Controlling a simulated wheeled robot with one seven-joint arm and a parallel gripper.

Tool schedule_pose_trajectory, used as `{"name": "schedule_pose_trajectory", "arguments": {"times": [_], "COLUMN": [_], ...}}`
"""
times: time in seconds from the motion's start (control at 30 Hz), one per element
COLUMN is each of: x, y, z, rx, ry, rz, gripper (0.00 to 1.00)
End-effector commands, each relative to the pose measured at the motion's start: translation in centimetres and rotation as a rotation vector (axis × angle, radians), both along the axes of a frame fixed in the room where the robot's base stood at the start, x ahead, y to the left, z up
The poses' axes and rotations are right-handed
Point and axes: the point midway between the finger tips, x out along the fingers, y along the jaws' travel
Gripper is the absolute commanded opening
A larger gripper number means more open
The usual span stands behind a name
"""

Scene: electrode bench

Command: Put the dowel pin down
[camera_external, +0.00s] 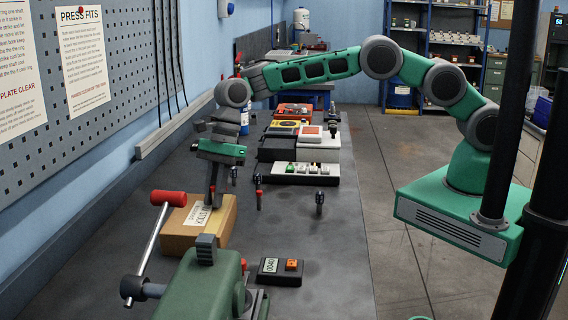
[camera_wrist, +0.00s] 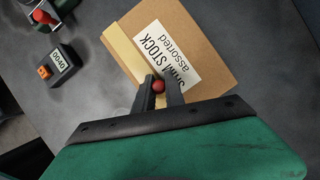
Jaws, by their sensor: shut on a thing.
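My gripper (camera_external: 213,200) points down over the cardboard box labelled shim stock (camera_external: 178,240). In the wrist view my gripper (camera_wrist: 161,92) is shut on the dowel pin (camera_wrist: 158,86), of which only a round red end shows between the fingertips. The box (camera_wrist: 205,40) lies under the fingers there, with its white label partly covered by them. Most of the pin is hidden, and I cannot tell whether it touches the box.
A green vise (camera_external: 205,285) with a red-knobbed handle stands in front. A small counter with an orange button (camera_external: 280,272) sits to its right. Small dark upright pieces (camera_external: 320,202) stand right of the box. Instruments (camera_external: 300,150) line the bench behind. The front right bench is clear.

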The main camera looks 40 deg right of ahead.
Motion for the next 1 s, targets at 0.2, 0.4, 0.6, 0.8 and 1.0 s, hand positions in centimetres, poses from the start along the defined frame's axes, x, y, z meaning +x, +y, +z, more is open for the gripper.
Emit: {"name": "schedule_pose_trajectory", "arguments": {"times": [0.2, 0.4, 0.6, 0.8, 1.0], "x": [0.1, 0.0, 0.0, 0.0, 0.4], "y": [0.0, 0.0, 0.0, 0.0, -0.5], "z": [0.1, -0.3, -0.2, -0.2, 1.8], "rx": [0.002, 0.002, 0.002, 0.002, 0.005], "ry": [-0.003, -0.002, -0.002, -0.002, -0.005], "rz": [0.001, 0.001, 0.001, 0.001, 0.000], "gripper": [0.00, 0.21, 0.36, 0.36, 0.36]}}
